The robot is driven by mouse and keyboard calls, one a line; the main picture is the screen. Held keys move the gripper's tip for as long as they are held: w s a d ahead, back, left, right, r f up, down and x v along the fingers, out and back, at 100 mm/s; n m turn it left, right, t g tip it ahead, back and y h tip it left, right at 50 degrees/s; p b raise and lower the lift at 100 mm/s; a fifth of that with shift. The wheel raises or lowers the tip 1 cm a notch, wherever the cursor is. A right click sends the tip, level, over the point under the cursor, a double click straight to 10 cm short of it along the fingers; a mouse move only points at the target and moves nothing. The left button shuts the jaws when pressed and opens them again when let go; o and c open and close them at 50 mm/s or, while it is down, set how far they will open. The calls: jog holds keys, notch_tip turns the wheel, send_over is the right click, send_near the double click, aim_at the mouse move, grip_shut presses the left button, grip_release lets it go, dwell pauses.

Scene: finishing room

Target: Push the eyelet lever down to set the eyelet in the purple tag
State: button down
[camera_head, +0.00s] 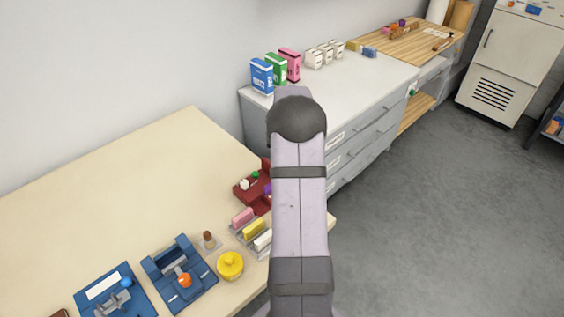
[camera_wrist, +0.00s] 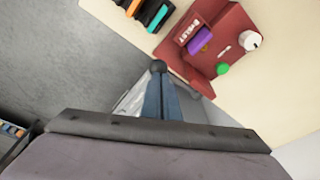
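The red eyelet press (camera_wrist: 215,40) stands on the cream table and carries a label that seems to read "EYELET". It also shows in the head view (camera_head: 250,191), partly hidden by my arm. The purple tag (camera_wrist: 200,41) lies in it. A green knob (camera_wrist: 222,69), apparently the lever's end, sits at its side. A white round part (camera_wrist: 251,40) is close by. The lever's height is hard to tell. My gripper (camera_wrist: 157,68) looks shut and empty, with its blue-grey fingers together, apart from the press in the picture. In the head view my arm hides it.
Pink, yellow and white blocks in a holder (camera_head: 252,230), a yellow round container (camera_head: 230,265) and two blue devices (camera_head: 180,275) stand on the table near the press. A grey drawer cabinet (camera_head: 345,150) with boxes stands beyond. Open floor lies to the right.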

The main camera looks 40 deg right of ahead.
jog(key=shift+f, duration=0.15)
jog(key=shift+b+x, duration=0.85)
jog(key=shift+x, duration=0.3)
jog(key=shift+a, duration=0.25)
jog(key=shift+s+f, duration=0.15)
jog(key=w+d+p+v, duration=0.1)
jog(key=p+v, duration=0.5)
jog(key=v, duration=0.3)
jog(key=shift+w+d+r+p, duration=0.3)
jog(key=shift+w+d+p, duration=0.05)
jog(key=shift+w+p, duration=0.05)
dwell(0.5)
jog(key=shift+r, duration=0.1)
